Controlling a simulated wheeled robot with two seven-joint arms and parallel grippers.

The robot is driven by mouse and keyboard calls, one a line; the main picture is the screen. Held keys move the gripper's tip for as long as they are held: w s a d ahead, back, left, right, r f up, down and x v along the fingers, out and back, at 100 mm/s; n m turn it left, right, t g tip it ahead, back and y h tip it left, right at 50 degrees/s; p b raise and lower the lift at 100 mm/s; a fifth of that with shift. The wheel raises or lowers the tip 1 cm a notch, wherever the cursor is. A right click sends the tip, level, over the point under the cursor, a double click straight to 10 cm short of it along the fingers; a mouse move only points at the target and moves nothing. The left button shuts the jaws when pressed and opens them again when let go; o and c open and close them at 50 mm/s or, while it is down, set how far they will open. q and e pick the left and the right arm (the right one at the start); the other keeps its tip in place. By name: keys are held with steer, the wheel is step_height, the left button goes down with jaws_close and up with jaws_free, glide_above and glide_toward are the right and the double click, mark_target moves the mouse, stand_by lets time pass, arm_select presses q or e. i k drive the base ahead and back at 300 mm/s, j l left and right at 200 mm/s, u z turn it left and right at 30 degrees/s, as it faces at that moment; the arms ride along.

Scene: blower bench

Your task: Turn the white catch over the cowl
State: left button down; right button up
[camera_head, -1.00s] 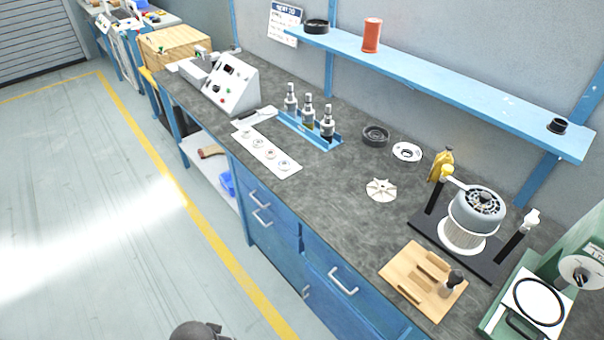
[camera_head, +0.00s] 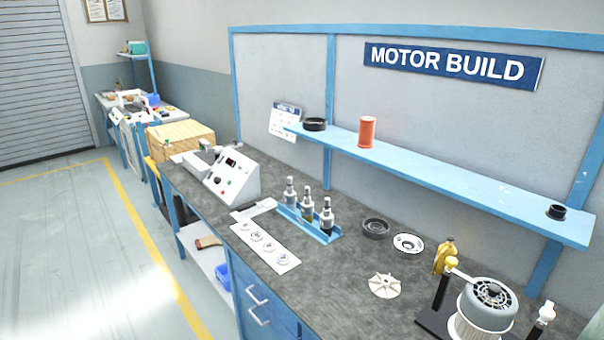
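The blower unit with its grey, slotted cowl (camera_head: 490,296) stands at the lower right of the bench, cut off by the bottom edge. On the dark post right of it sits the white catch (camera_head: 546,312), apart from the cowl in this view. On the dark post left of it, a yellow-headed catch (camera_head: 451,263) has a pale arm reaching toward the cowl's top. Neither of my grippers shows.
A pale fan wheel (camera_head: 384,286), a dark ring (camera_head: 375,228) and a white-faced disc (camera_head: 408,243) lie left of the unit. A blue shelf (camera_head: 440,186) overhangs the bench's back. Bare bench (camera_head: 330,275) lies mid-bench.

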mark_target(546, 313)
steer(key=z, duration=1.55)
steer(key=k+j, duration=0.25)
steer(key=j, duration=0.15)
steer(key=k+j+z, duration=0.1)
steer(key=j, duration=0.3)
steer(key=k, duration=0.1)
